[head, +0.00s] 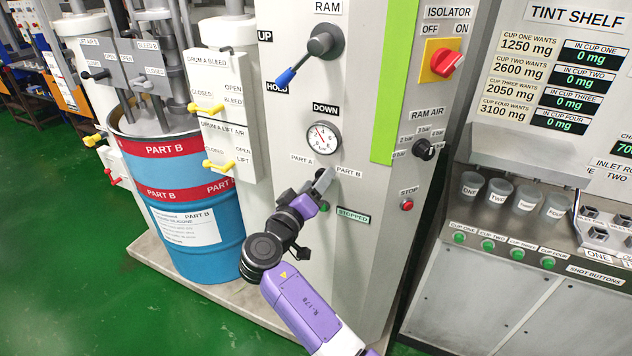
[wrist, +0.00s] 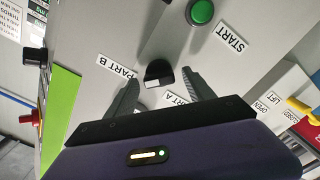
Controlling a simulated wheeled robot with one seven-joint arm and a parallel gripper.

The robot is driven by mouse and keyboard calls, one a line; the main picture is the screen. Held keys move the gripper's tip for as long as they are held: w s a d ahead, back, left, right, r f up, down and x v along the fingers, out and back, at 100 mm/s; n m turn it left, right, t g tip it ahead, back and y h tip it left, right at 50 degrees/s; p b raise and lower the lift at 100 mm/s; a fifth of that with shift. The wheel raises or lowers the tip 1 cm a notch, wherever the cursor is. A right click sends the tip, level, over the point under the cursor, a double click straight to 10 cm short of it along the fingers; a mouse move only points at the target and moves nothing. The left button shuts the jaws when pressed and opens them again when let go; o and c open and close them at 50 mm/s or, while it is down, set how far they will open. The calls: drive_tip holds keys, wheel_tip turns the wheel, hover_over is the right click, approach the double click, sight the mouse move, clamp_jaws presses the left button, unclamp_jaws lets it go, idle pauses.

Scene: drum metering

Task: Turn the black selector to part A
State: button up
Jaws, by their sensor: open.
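The black selector (wrist: 157,72) sits on the grey panel in the wrist view, with a pale mark on its lower face. The PART B label (wrist: 117,67) is to its left and the PART A label (wrist: 180,98) to its lower right, partly covered by a finger. I cannot tell which label the selector points to. My gripper (wrist: 161,76) is open, with one finger on each side of the selector; contact is not clear. In the head view my gripper (head: 321,184) hides the selector, below the PART A (head: 301,159) and PART B labels (head: 348,172).
A green START button (wrist: 201,12) is close to the selector. A pressure gauge (head: 322,138) and the blue-tipped RAM lever (head: 300,62) are above. A red STOP button (head: 407,205) is to the right. The blue PART B drum (head: 180,190) stands left of the panel.

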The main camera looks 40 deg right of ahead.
drive_tip(key=shift+c, duration=0.2)
clamp_jaws()
drive_tip(key=shift+n, duration=0.4)
drive_tip(key=shift+a+f+n+p, duration=0.15)
drive_tip(key=shift+n+p, duration=1.9)
drive_tip(key=shift+n, duration=2.2)
drive_tip(key=shift+d+f+n+p, duration=0.15)
drive_tip(key=shift+n+p, duration=1.85)
drive_tip(key=shift+n, duration=2.25)
drive_tip(key=shift+a+f, duration=0.1)
